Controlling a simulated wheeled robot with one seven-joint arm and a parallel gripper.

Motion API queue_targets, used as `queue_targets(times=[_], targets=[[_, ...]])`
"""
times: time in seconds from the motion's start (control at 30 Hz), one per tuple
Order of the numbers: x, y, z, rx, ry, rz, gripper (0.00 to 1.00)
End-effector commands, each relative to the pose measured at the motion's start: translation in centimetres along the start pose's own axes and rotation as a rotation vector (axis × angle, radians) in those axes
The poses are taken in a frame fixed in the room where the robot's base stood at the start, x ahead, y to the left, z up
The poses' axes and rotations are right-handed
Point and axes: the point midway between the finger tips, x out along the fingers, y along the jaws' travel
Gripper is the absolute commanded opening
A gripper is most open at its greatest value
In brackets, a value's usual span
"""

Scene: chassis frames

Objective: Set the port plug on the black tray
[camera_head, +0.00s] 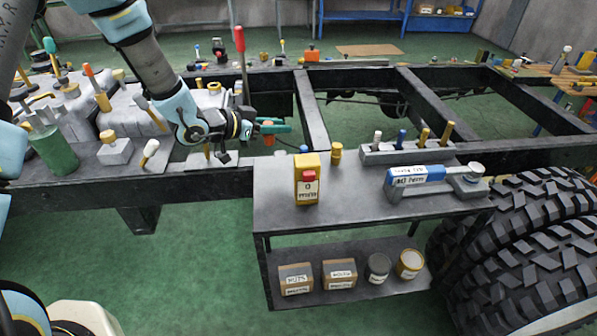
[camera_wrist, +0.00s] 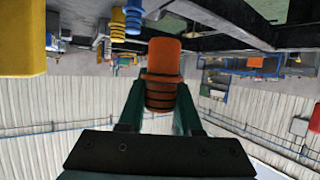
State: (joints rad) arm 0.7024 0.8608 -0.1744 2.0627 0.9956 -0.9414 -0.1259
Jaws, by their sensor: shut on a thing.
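My gripper (camera_head: 272,128) is shut on an orange ribbed plug (camera_wrist: 163,62), which I take to be the port plug. Its teal fingers press on the plug's two sides in the wrist view. In the head view the plug (camera_head: 268,124) is a small orange patch between the fingers, partly hidden by them. My gripper holds it in the air, near the black chassis rail and beyond the back left corner of the grey cart. I cannot make out a black tray with certainty in either view.
The grey cart (camera_head: 345,211) carries a yellow box (camera_head: 307,179), a yellow plug (camera_head: 336,152), a small blue plug (camera_head: 303,149), a holder with several pegs (camera_head: 405,152) and a blue-labelled tool (camera_head: 416,176). A tall red-topped lever (camera_head: 240,60) stands close to my gripper. Large tyres (camera_head: 520,240) stand at right.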

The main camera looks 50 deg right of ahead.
Motion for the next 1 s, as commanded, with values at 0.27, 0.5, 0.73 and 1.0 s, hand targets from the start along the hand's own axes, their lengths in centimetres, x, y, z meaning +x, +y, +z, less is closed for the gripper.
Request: queue_targets(times=[0.27,0.5,0.73,1.0], targets=[[1.4,0.0,3.4,-0.001,0.000,-0.001,0.00],[2.5,-0.1,6.0,-0.002,-0.002,-0.001,0.00],[3.1,-0.1,7.5,0.000,0.001,-0.003,0.00],[3.2,-0.1,7.7,0.000,0.000,-0.002,0.00]])
